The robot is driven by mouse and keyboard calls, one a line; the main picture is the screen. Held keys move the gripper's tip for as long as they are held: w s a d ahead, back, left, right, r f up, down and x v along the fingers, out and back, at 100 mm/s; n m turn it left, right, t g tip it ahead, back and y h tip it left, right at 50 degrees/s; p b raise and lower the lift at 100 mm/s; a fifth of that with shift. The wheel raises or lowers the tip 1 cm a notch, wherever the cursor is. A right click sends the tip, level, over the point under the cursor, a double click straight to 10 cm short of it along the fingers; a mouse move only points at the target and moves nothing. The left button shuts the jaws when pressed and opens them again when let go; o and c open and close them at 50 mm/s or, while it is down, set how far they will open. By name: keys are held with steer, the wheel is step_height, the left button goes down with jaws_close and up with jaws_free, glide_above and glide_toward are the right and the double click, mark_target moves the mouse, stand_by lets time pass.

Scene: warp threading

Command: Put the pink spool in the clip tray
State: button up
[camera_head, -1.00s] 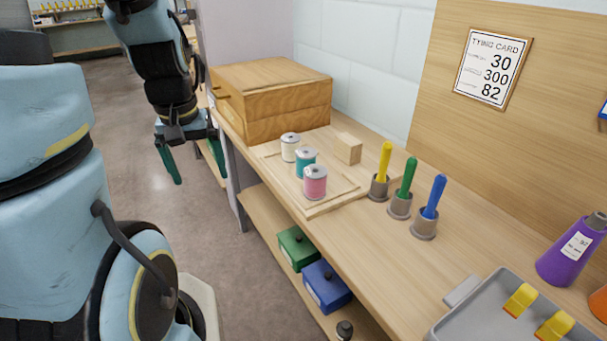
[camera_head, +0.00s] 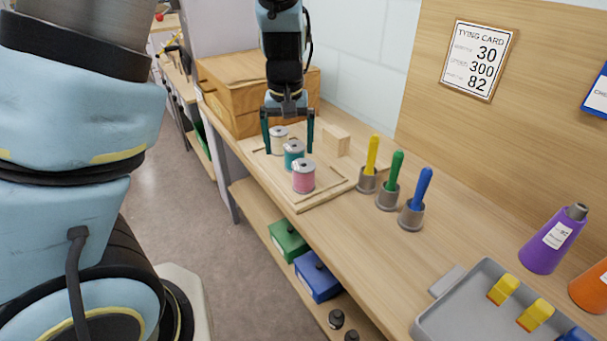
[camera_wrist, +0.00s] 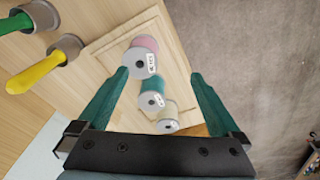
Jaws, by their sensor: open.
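The pink spool (camera_head: 303,178) stands upright at the near end of a row of three spools on a wooden board; it also shows in the wrist view (camera_wrist: 145,48), ahead of and between my fingertips. The teal spool (camera_head: 294,154) and the white spool (camera_head: 279,139) stand behind it. My gripper (camera_head: 289,150) is open and empty, pointing down above the row, its fingers appearing on either side of the teal and white spools. The grey tray (camera_head: 438,318) with yellow clips (camera_head: 503,290) lies at the lower right, partly cut off by the picture's edge.
Yellow (camera_head: 372,155), green (camera_head: 395,168) and blue (camera_head: 420,187) handled tools stand in cups right of the board. A wooden block (camera_head: 336,140) and a wooden chest (camera_head: 240,105) are near the spools. Purple (camera_head: 553,240) and orange bottles stand right. Bench between cups and tray is clear.

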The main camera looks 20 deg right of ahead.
mark_target(302, 166)
steer(key=shift+s+d, duration=0.15)
steer(key=shift+d, duration=0.5)
steer(key=shift+s+d, duration=0.15)
steer(key=shift+d, duration=0.45)
steer(key=shift+d+f, duration=0.1)
steer(key=shift+f, duration=0.3)
steer(key=f, duration=0.4)
steer(key=shift+w+d+f, duration=0.15)
steer(key=shift+w+f, duration=0.05)
steer(key=shift+w, duration=0.05)
steer(key=shift+w+d+f+p, duration=0.15)
steer(key=shift+f, duration=0.75)
steer(key=shift+w+d+f+p, duration=0.1)
steer(key=shift+f+p, duration=0.1)
steer(key=shift+f, duration=0.75)
steer(key=shift+w+d+f+p, duration=0.15)
steer(key=shift+f, duration=0.75)
steer(key=shift+c, duration=0.4)
